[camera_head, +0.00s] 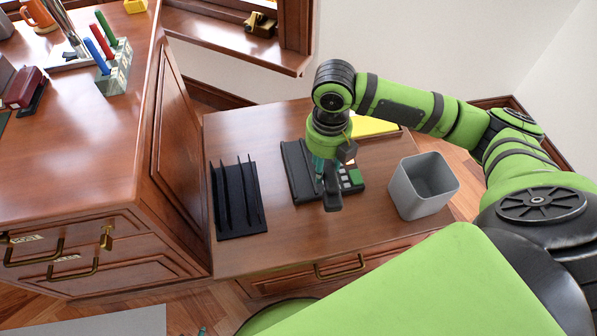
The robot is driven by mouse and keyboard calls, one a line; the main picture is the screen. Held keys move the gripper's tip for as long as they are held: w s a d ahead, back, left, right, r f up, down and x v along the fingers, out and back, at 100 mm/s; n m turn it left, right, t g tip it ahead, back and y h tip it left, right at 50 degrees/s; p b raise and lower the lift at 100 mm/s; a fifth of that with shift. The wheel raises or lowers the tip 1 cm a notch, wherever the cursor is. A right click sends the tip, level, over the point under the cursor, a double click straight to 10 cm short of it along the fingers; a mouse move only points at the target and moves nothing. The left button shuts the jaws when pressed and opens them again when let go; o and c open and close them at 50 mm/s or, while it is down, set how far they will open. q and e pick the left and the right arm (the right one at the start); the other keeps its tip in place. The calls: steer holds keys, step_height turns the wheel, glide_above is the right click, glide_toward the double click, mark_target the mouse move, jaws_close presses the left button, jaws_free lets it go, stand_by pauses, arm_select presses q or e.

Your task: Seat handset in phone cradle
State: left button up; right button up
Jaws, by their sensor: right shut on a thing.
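The dark phone (297,172) sits on the lower wooden desk, with a raised cradle strip on its left and pale and green keys on its right. My right gripper (325,175) points down over the phone and is shut on the dark handset (333,202). The near end of the handset shows below the fingers, over the phone's front edge. The gripper hides the rest of the handset, so I cannot tell whether it touches the cradle. My left gripper is not clearly in view.
A black slotted rack (240,222) stands left of the phone, and an open grey bin (423,187) stands close on its right. A yellow item (373,126) lies behind. A taller wooden cabinet (175,150) borders the desk's left side. The desk's front strip is clear.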

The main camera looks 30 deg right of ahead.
steer(key=shift+d+f+n, duration=0.1)
steer(key=shift+f+n, duration=0.25)
steer(key=shift+n, duration=0.05)
steer(key=shift+w+f, duration=0.2)
steer(key=w+f+b, duration=0.1)
steer(key=w+f, duration=0.1)
steer(key=w, duration=0.1)
steer(key=w+f+b, duration=0.1)
steer(key=w+f, duration=0.1)
steer(key=w, duration=0.2)
steer(key=w+a+f+b, duration=0.1)
steer(key=w+f, duration=0.1)
steer(key=w, duration=0.2)
steer(key=shift+w+a+f, duration=0.1)
steer(key=shift+f, duration=0.3)
arm_select(q)
steer(key=shift+s+d+g+b, duration=0.25)
steer(key=shift+d+g, duration=0.25)
steer(key=shift+g, duration=0.3)
arm_select(e)
steer(key=shift+f, duration=1.9)
steer(key=shift+f, duration=0.15)
steer(key=o, duration=1.3)
steer(key=shift+c, duration=0.2)
